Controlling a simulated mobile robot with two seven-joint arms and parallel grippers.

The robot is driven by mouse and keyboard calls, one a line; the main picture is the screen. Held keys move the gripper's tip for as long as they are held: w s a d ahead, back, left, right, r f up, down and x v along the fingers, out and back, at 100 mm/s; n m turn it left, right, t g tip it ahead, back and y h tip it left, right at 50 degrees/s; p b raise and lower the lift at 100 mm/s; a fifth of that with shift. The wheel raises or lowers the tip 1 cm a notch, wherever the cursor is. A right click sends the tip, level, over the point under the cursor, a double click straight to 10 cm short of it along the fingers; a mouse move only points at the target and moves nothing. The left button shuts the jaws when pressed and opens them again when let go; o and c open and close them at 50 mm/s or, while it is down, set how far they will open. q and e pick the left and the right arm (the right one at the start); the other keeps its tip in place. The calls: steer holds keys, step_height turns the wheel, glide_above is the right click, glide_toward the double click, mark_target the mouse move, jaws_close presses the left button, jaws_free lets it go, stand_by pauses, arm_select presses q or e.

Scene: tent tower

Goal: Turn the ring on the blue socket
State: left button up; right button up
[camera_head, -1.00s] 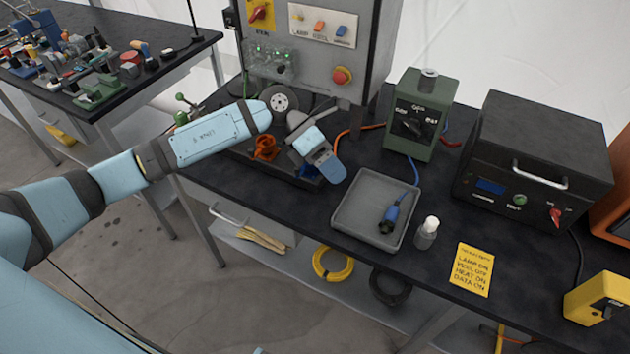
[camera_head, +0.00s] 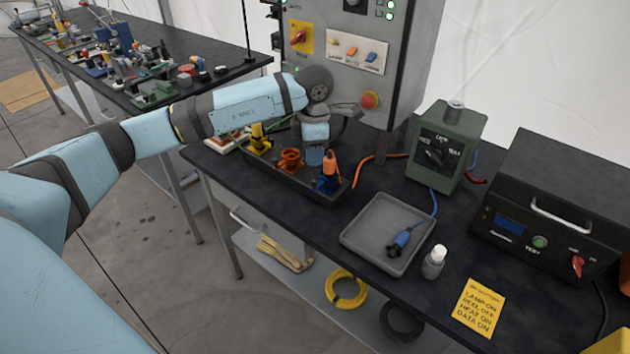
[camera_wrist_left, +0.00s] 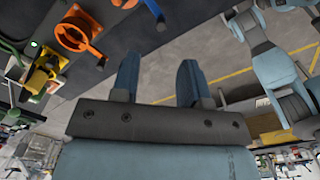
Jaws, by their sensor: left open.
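My left gripper (camera_head: 315,157) is just left of and behind the blue socket, over the tray's back side. In the left wrist view its two blue fingers (camera_wrist_left: 157,72) are apart, with nothing between them. In that view the orange socket (camera_wrist_left: 75,35) lies up and left of the fingers; the blue socket is mostly out of frame. My right gripper is not in view.
The yellow socket (camera_head: 258,140) and orange socket (camera_head: 290,162) share the black tray. A grey control panel (camera_head: 405,60) stands behind. A grey tray (camera_head: 365,235) holds a blue cable connector (camera_head: 400,241). A white-capped bottle (camera_head: 433,263) stands beside it.

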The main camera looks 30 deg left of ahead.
mark_target(314, 181)
arm_select(q)
step_height(314, 181, down, 9)
steer(key=shift+f, duration=0.2)
jaws_close()
